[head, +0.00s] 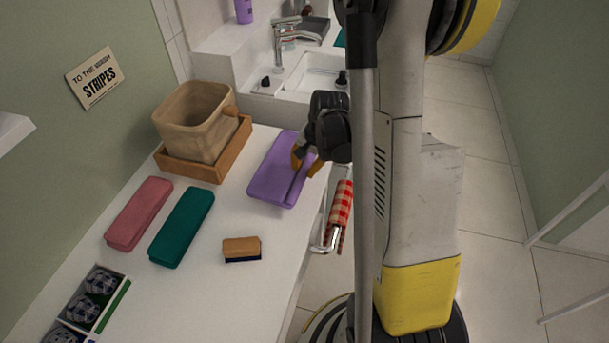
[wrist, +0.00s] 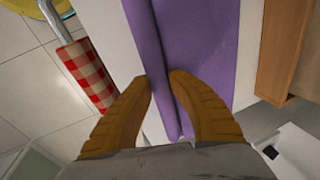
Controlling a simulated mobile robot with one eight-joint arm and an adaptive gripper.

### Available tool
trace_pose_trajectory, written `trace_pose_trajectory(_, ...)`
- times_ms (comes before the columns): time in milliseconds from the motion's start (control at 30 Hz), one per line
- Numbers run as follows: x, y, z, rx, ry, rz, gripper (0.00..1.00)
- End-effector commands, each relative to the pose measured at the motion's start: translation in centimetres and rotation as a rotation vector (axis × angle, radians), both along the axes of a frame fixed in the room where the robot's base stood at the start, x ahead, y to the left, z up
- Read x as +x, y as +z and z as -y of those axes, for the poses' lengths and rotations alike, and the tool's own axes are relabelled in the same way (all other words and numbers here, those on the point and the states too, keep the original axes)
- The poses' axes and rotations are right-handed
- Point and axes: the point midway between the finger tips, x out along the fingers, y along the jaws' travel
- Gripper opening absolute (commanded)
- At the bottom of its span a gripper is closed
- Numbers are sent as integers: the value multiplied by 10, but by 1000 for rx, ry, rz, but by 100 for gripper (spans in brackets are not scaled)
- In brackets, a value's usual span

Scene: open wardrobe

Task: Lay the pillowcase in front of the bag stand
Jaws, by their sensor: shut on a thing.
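The purple folded cloth, which I take as the pillowcase (head: 272,172), lies flat along the right edge of the white counter, beside the bag stand. The bag stand (head: 190,168) is a wooden tray holding a beige bag (head: 192,120). My gripper (head: 303,165) is over the right side of the cloth. In the wrist view my gripper (wrist: 160,78) has its two orange fingers around a raised fold of the purple cloth (wrist: 205,40), shut on it. I cannot tell whether the cloth is partly lifted.
Pink (head: 138,213) and teal (head: 182,226) folded cloths lie left on the counter (head: 225,290), with a brush (head: 242,249) nearer the front. A divided box (head: 95,297) stands at lower left. A red checked towel (head: 340,205) hangs at the counter's right side. A sink (head: 312,75) is behind.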

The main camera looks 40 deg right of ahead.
Motion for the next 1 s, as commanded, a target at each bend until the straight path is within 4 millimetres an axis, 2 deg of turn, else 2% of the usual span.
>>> trace_pose_trajectory(33, 1, -13, 0, 0, 0, 0, 0)
trace_pose_trajectory(133, 0, -25, 0, 0, 0, 0, 0)
trace_pose_trajectory(467, 0, -26, 0, 0, 1, 0, 0)
trace_pose_trajectory(500, 0, -26, 0, 0, 1, 0, 29)
trace_pose_trajectory(533, 0, -26, 0, 0, 1, 0, 38)
trace_pose_trajectory(567, 0, -26, 0, 0, 1, 0, 42)
trace_pose_trajectory(867, 0, -24, 0, 0, 1, 0, 42)
trace_pose_trajectory(1000, -3, -10, 1, 0, 0, 0, 42)
